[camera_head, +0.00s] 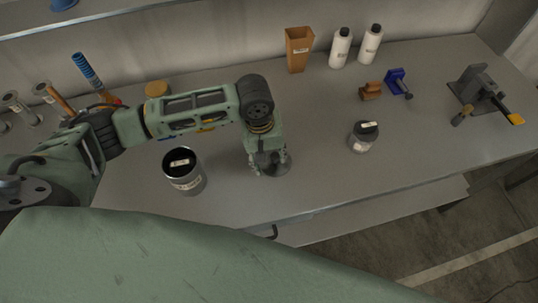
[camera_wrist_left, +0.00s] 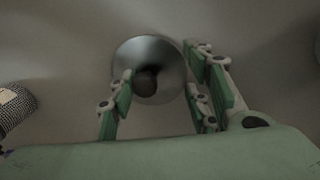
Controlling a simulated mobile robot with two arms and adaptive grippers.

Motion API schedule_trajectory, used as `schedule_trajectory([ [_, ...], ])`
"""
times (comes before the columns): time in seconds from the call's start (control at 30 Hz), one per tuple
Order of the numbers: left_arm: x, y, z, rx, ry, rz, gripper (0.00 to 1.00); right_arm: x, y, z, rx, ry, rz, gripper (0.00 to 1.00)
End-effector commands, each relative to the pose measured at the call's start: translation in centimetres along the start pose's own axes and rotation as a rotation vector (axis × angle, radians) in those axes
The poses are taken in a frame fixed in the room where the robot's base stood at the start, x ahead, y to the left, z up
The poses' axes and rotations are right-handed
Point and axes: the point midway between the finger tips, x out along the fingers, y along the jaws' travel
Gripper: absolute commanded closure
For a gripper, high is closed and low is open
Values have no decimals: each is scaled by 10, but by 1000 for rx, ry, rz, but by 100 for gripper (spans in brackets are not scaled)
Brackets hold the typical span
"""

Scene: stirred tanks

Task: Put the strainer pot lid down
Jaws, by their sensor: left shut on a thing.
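The strainer pot lid, a round metal disc with a dark knob, shows in the head view (camera_head: 279,168) and in the left wrist view (camera_wrist_left: 166,58). My left gripper (camera_head: 267,160) points down over it and is shut on its knob; the fingers stand on both sides of the knob in the left wrist view (camera_wrist_left: 160,90). The lid is level and low over the table; I cannot tell whether it touches. My right gripper is not in view.
A smaller jar (camera_head: 360,143) stands to the right on the grey table (camera_head: 320,185). An orange-brown container (camera_head: 298,50), white bottles (camera_head: 340,48), a blue clamp (camera_head: 396,80) and a grey vise (camera_head: 478,85) stand further back. The table's front edge is close to the lid.

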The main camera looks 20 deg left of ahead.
Motion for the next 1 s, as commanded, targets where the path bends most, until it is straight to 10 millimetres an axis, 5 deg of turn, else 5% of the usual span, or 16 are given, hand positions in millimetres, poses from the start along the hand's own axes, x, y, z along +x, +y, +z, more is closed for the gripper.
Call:
schedule_trajectory([
  [0.37,7,0,0,0,1,1,80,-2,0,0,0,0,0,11],
  [0.4,8,-1,0,0,1,1,54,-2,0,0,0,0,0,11],
  [0.6,8,-1,0,0,1,1,37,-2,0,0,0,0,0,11],
  [1.0,3,0,0,0,2,1,36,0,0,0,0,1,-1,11],
])
